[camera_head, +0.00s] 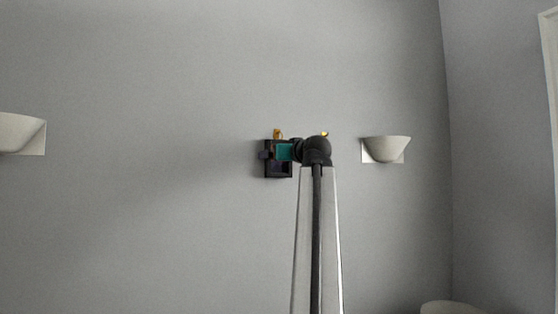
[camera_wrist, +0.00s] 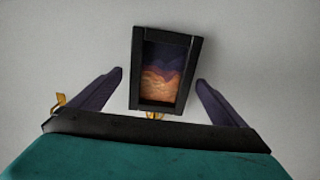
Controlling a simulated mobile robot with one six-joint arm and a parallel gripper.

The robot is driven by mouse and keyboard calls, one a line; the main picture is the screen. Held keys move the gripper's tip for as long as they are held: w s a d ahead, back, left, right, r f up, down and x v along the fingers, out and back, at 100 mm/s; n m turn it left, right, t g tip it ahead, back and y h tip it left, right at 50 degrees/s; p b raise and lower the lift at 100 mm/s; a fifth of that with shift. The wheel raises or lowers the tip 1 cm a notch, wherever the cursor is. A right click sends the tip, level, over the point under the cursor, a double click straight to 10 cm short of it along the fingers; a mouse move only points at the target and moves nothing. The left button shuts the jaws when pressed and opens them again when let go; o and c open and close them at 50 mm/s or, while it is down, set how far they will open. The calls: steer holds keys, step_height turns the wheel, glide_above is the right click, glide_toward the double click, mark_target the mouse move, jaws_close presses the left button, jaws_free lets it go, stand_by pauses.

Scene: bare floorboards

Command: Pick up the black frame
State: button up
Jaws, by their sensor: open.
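The black frame (camera_wrist: 166,73) is in the wrist view, upper middle, slightly tilted against the grey wall, with a purple and orange picture inside. My gripper (camera_wrist: 159,78) is open, with one dark finger on each side of the frame and visible gaps between. In the head view the frame (camera_head: 279,172) is a small dark shape on the wall, partly covered by my gripper (camera_head: 268,152). Depth between the fingers and the frame is hard to tell.
A small gold piece (camera_head: 278,133) shows by the frame, and another (camera_head: 324,134) to its right. White bowl-shaped wall lamps are at the right (camera_head: 386,149) and far left (camera_head: 20,132). The wall around the frame is otherwise bare. A pale rounded thing (camera_head: 450,307) shows at the bottom right.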

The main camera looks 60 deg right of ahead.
steer(key=c, duration=1.3)
steer(key=shift+r, duration=0.2)
